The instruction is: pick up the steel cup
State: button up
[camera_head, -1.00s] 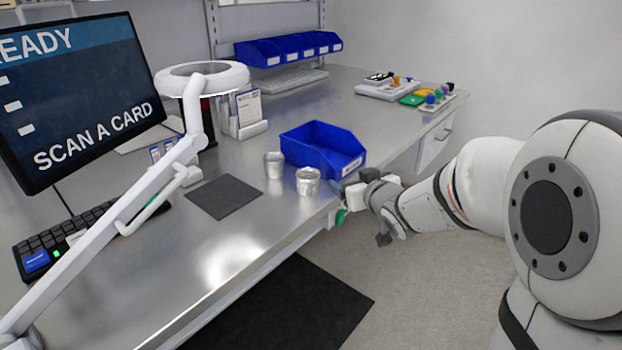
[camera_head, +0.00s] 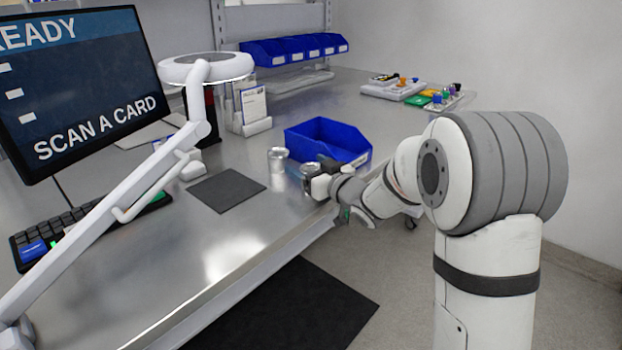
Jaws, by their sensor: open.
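Two small steel cups stand upright on the metal bench in front of the blue bin. The farther steel cup (camera_head: 277,160) is fully visible. The nearer steel cup (camera_head: 308,172), by the bench's front edge, is partly hidden by my gripper. My gripper (camera_head: 318,174) is open and reaches in from the right at this nearer cup. Its fingers overlap the cup's right side in the picture; I cannot tell whether they touch it or stand around it.
A blue open bin (camera_head: 328,142) stands right behind the cups. A dark mat (camera_head: 227,189) lies to their left. A white lamp arm (camera_head: 150,186), a keyboard (camera_head: 75,225) and a monitor (camera_head: 75,90) are farther left. The bench's front middle is clear.

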jog(key=shift+w+a, duration=0.15)
jog(key=shift+a, duration=0.05)
jog(key=shift+c, duration=0.4)
jog(key=c, duration=1)
jog(key=shift+r, duration=0.1)
notch_tip(320, 180, up, 10)
jog(key=p, duration=0.2)
